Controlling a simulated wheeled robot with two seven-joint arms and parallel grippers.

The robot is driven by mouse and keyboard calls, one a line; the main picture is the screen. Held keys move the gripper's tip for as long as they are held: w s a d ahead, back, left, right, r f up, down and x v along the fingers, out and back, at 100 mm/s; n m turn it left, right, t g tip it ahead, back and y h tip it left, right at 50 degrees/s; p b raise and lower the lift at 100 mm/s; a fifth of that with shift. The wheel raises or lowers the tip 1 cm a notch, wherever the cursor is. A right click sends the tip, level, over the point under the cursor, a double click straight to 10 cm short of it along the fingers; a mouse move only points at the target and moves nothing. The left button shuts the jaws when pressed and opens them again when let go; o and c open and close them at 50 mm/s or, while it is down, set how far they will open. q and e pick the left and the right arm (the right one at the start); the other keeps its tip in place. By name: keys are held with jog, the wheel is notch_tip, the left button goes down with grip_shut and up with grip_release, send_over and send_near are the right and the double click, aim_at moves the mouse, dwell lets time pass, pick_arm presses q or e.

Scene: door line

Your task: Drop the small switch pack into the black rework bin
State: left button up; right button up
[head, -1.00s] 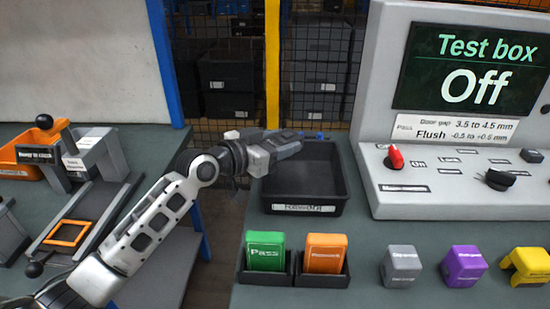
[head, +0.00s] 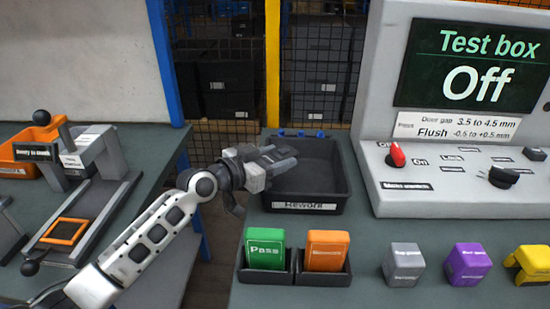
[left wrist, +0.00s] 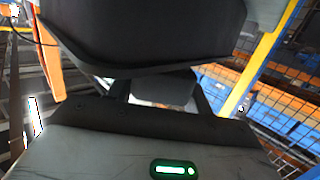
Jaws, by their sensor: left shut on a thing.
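The black rework bin (head: 335,185), with a white "Rework" label on its front, stands on the right-hand bench. My left gripper (head: 284,157) reaches in from the left over the bin's left part, tips toward the bin's inside. In the left wrist view a dark grey block (left wrist: 165,90) sits between its fingers; it appears to be the switch pack, though its markings cannot be seen. In the head view the gripper hides the held piece. A large black shape fills the top of the wrist view, probably the bin. My right gripper is not in view.
A green box (head: 265,249) and an orange box (head: 327,251) stand in holders before the bin. Grey (head: 403,263), purple (head: 467,263) and yellow (head: 528,266) blocks are to the right. The test box (head: 455,190) flanks the bin. A gap separates the two benches.

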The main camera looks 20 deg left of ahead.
aim_at(282, 153)
pick_arm(q)
jog(key=o, duration=1)
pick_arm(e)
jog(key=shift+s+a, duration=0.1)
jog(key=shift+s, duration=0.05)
pick_arm(q)
jog(key=shift+r+p, duration=0.25)
jog(key=shift+p, duration=0.15)
jog(key=shift+r+p, duration=0.5)
jog(key=v, duration=0.3)
jog(key=shift+s+a+f+b, duration=0.1)
jog(key=shift+s+f+b, duration=0.1)
jog(key=shift+f+b, duration=0.1)
jog(key=v, duration=0.4)
jog(key=b+v, duration=0.1)
jog(key=v, duration=0.3)
jog(key=shift+s+a+r, duration=0.15)
jog(key=shift+s+r, duration=0.05)
jog(key=shift+r, duration=0.05)
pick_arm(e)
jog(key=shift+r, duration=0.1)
